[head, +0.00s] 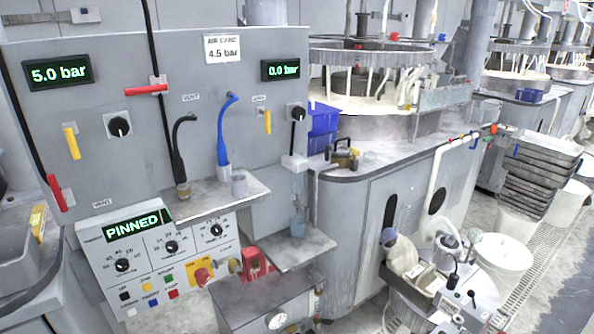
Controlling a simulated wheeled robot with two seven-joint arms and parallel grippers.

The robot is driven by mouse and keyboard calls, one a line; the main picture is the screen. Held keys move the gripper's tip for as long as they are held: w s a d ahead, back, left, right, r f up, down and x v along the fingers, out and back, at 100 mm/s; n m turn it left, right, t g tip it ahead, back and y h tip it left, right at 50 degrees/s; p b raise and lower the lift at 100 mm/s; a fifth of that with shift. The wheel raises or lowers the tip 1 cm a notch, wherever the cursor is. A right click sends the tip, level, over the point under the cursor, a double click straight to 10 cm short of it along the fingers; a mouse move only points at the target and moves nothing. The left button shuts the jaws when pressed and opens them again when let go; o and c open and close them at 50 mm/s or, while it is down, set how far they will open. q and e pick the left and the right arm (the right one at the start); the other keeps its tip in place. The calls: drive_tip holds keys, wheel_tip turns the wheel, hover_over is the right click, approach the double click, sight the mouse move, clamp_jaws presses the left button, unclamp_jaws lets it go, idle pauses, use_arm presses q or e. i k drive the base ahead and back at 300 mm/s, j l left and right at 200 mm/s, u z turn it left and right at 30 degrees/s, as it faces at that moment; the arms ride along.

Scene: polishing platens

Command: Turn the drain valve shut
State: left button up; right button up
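A grey wall panel (150,60) carries several valve levers. A yellow lever (267,122) hangs upright at the right, below a small label (259,98) too small to read surely. Another yellow lever (71,142) stands near upright at the left. A red lever (146,90) lies level on a dark pipe, and a second red lever (56,192) is steeply tilted at the lower left. I cannot tell which one is the drain valve. Neither of my grippers is in view, and nothing touches the levers.
Displays read 5.0 bar (58,73), 0.0 bar (280,69) and PINNED (138,224). A shelf (215,200) with small cups and two hooked hoses juts out below the panel. A lower shelf (290,252) holds a cup. A round polishing machine (375,130) stands right.

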sight(306, 209)
drive_tip(key=i+l, duration=0.15)
drive_tip(key=i, duration=0.3)
drive_tip(key=i+l+u, duration=0.15)
drive_tip(key=i, duration=0.25)
drive_tip(key=i+l, duration=0.25)
drive_tip(key=i, duration=0.2)
drive_tip(key=k+l+z, duration=0.1)
drive_tip(key=k+l, duration=1.05)
